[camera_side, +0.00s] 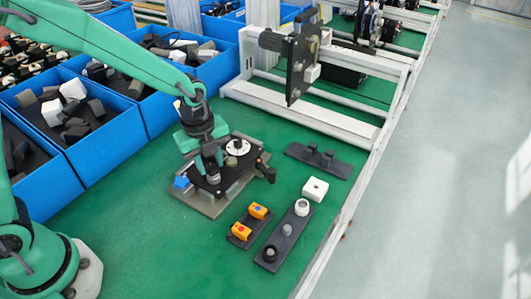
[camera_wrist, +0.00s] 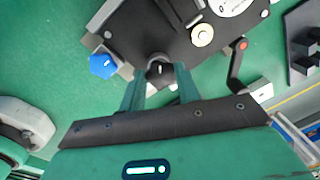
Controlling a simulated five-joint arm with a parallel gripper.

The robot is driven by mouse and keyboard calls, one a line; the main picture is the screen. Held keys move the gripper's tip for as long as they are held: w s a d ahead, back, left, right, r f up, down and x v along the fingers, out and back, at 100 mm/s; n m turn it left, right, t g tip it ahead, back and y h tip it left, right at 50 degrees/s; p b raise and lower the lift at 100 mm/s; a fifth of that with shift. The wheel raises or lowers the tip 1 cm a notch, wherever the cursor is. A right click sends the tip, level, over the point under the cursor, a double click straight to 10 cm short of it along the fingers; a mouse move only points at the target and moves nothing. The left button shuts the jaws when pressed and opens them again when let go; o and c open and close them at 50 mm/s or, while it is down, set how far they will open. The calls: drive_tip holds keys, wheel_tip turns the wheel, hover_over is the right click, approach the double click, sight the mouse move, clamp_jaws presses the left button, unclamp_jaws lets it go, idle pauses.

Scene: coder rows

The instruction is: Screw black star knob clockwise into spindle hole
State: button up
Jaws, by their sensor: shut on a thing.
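My gripper (camera_wrist: 160,82) is shut on the black star knob (camera_wrist: 160,68), which sits between the two green fingertips in the wrist view. The knob is at the near edge of the black plate of the fixture (camera_wrist: 130,32). In the side view my gripper (camera_side: 212,172) is low over the fixture's plate (camera_side: 205,189), and the knob is hard to make out against it. The spindle hole is not visible; the knob and fingers may cover it. I cannot tell whether the knob touches the plate or how deep it sits.
A blue knob (camera_side: 181,183) is left of my gripper. A white dial (camera_side: 238,147) and a crank handle (camera_side: 267,171) are to its right. Blue bins (camera_side: 50,150) stand behind left.

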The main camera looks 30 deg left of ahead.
drive_tip(key=shift+w+r+m, duration=0.15)
drive_tip(key=shift+w+m, duration=0.15)
drive_tip(key=shift+m, duration=0.6)
drive_tip(key=o, duration=1.1)
drive_tip(key=shift+s, duration=0.1)
drive_tip(key=shift+s+d, duration=0.2)
drive_tip(key=shift+s, duration=0.1)
drive_tip(key=n, duration=1.2)
drive_tip(key=shift+w+d+n+g, duration=0.1)
drive_tip(key=shift+n+g, duration=0.2)
